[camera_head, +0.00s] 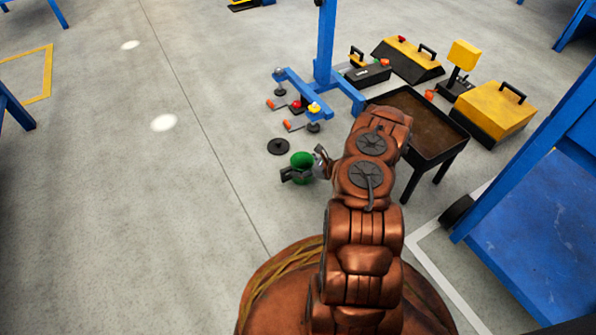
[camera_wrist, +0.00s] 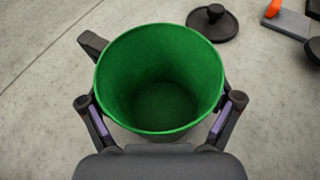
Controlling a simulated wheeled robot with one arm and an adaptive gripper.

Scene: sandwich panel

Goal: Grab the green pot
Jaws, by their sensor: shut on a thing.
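The green pot (camera_wrist: 160,62) fills the middle of the wrist view, with its open top facing the camera and its inside empty. My gripper (camera_wrist: 160,112) has one finger on each side of the pot, and both are against its outer wall. In the head view the small green pot (camera_head: 301,160) shows left of my arm, with my gripper (camera_head: 302,173) around it. The pot's lower part is hidden, and I cannot tell whether it touches the floor.
A black disc with a knob (camera_head: 278,146) lies on the floor just beyond the pot. A blue stand (camera_head: 326,60) with tools at its foot is farther back. A dark tray table (camera_head: 440,137) and yellow-black boxes (camera_head: 497,108) are at right. The floor at left is clear.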

